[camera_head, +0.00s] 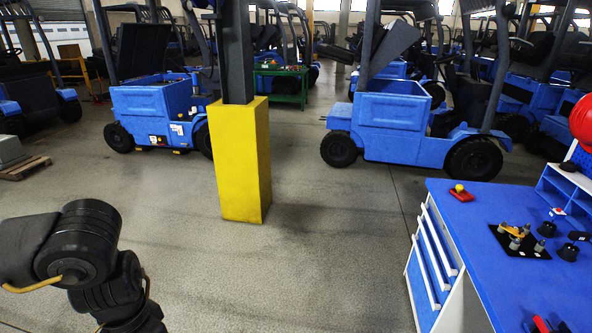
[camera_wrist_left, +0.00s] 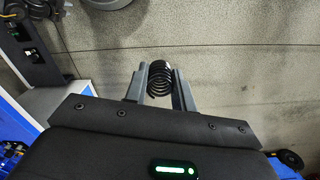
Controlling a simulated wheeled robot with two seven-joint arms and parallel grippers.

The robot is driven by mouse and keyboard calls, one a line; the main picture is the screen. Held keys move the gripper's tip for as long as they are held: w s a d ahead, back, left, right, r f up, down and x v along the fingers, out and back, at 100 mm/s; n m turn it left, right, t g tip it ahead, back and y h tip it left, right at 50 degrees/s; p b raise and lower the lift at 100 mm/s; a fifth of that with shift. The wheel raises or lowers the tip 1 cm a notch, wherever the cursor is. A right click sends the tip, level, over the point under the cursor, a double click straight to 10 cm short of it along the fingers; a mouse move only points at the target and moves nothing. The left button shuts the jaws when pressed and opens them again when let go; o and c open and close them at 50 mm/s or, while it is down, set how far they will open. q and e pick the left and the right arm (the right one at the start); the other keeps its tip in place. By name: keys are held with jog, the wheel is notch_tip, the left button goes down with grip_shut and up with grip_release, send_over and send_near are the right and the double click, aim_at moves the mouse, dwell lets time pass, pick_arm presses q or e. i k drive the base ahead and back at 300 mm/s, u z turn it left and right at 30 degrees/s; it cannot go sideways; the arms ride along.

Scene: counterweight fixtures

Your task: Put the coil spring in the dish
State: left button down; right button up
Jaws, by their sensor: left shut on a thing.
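The black coil spring (camera_wrist_left: 160,78) is between the two grey fingers of my left gripper (camera_wrist_left: 158,84) in the left wrist view. The gripper is shut on it and holds it in the air, with grey floor behind. In the head view my left arm comes in at the lower left, and its gripper and the spring are out of the picture. No thing is clearly a dish. A small red square piece (camera_head: 461,195) with a yellow ball on it lies at the far left corner of the blue bench top. My right gripper is not in view.
The blue workbench (camera_head: 458,230) with drawers stands at the right. A black plate (camera_head: 519,241) with metal and yellow parts and several black knobs lie on it. A yellow pillar base (camera_head: 238,165) stands mid-floor. Blue forklifts (camera_head: 390,125) stand behind. The floor before the bench is clear.

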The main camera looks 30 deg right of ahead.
aim_at(462, 195)
jog(key=i, duration=0.2)
jog(key=z, duration=1.55)
jog(key=i, duration=2.65)
jog(key=z, duration=1.8)
jog(key=i, duration=0.45)
jog(key=z, duration=0.8)
